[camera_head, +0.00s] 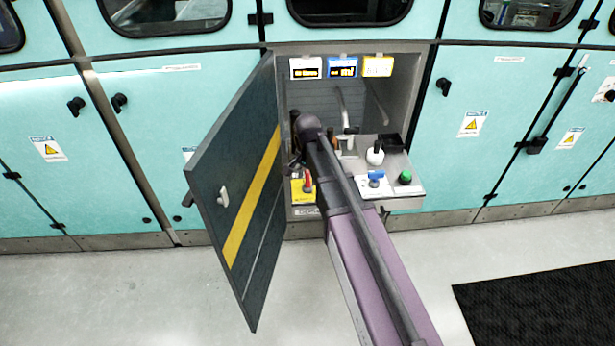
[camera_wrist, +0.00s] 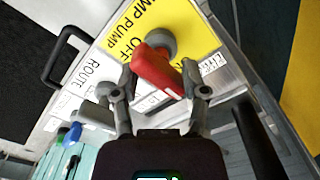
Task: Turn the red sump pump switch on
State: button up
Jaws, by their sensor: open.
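The red sump pump switch (camera_wrist: 158,70) is a red lever on a round grey hub. It sits on a yellow plate (camera_wrist: 195,35) lettered "PUMP" and "OFF". In the head view the red switch (camera_head: 308,183) stands at the left end of the pulled-out panel. My gripper (camera_wrist: 160,82) is open, with one finger on each side of the red lever. I cannot tell whether either finger touches it. The lever's tip points toward the right finger. In the head view my arm hides most of the gripper.
A dark cabinet door (camera_head: 208,165) with a yellow stripe stands open left of the bay. Right of the red switch are a blue switch (camera_head: 376,175), a green button (camera_head: 405,177) and a white-knobbed lever (camera_head: 375,155). A black handle (camera_wrist: 58,55) shows in the wrist view.

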jog(key=m, duration=0.9)
jog(key=shift+m, duration=0.3)
notch_tip(320, 180, up, 14)
jog(key=p, duration=1.4)
jog(key=s+d+n, duration=0.5)
jog(key=s+n, duration=0.3)
jog(key=n, duration=0.1)
jog(key=s+d+r+n+p, duration=0.1)
jog(key=s+d+n, duration=0.4)
jog(key=s+n, duration=0.3)
jog(key=shift+d+r+n, duration=0.15)
jog(key=shift+n, duration=0.25)
dwell(0.4)
jog(key=shift+s, duration=0.1)
dwell(0.4)
jog(key=m+b, duration=0.1)
jog(key=m, duration=0.8)
send_over(307, 176)
jog(key=shift+f, duration=0.8)
